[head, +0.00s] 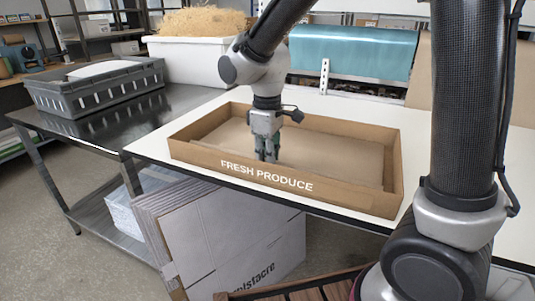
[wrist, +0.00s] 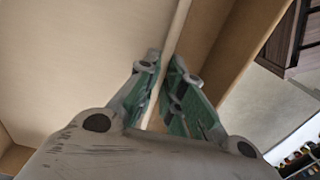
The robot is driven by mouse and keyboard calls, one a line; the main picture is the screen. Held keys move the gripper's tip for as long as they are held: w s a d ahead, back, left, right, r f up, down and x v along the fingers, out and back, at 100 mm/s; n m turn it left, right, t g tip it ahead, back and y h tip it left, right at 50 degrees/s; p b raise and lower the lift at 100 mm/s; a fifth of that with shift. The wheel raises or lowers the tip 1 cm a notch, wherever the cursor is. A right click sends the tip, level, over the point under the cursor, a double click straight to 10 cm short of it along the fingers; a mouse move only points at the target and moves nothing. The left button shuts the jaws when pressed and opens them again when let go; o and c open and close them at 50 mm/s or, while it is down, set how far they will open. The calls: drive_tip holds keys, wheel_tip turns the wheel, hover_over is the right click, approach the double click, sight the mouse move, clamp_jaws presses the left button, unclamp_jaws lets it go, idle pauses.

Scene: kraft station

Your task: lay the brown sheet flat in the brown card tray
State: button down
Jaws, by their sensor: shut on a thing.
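The brown card tray (head: 350,197), marked FRESH PRODUCE on its front wall, stands on the white table. The brown sheet (head: 335,150) is inside it and covers much of its floor in the head view. My gripper (head: 266,158) points down into the tray, just behind the front wall. In the wrist view my gripper (wrist: 168,88) is shut on an edge of the sheet (wrist: 80,55), and the tray wall (wrist: 235,50) runs close beside the fingers. I cannot tell whether the whole sheet touches the tray floor. The fingertips are partly hidden by the front wall in the head view.
A grey crate (head: 95,88) stands on the dark metal table at the left. A white bin of straw-like filling (head: 195,55) and a teal roll (head: 350,52) are behind the tray. Flattened cartons (head: 225,235) lean below the table. White tabletop (head: 160,140) shows left of the tray.

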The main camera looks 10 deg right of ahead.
drive_tip(key=c, duration=1.5)
unclamp_jaws()
wheel_tip(320, 180, up, 12)
drive_tip(key=s+d+m+t, duration=0.1)
drive_tip(key=s+d+m, duration=0.2)
drive_tip(key=s+d, duration=0.2)
drive_tip(key=s+d+m+t, duration=0.1)
drive_tip(key=s+d+m, duration=0.3)
drive_tip(key=d, duration=0.6)
drive_tip(key=s+d+m+t, duration=0.2)
drive_tip(key=s+d+m, duration=0.1)
drive_tip(key=s+d, duration=0.5)
drive_tip(key=shift+s+d+m, duration=0.15)
drive_tip(key=shift+d+m, duration=0.1)
drive_tip(key=shift+m, duration=0.15)
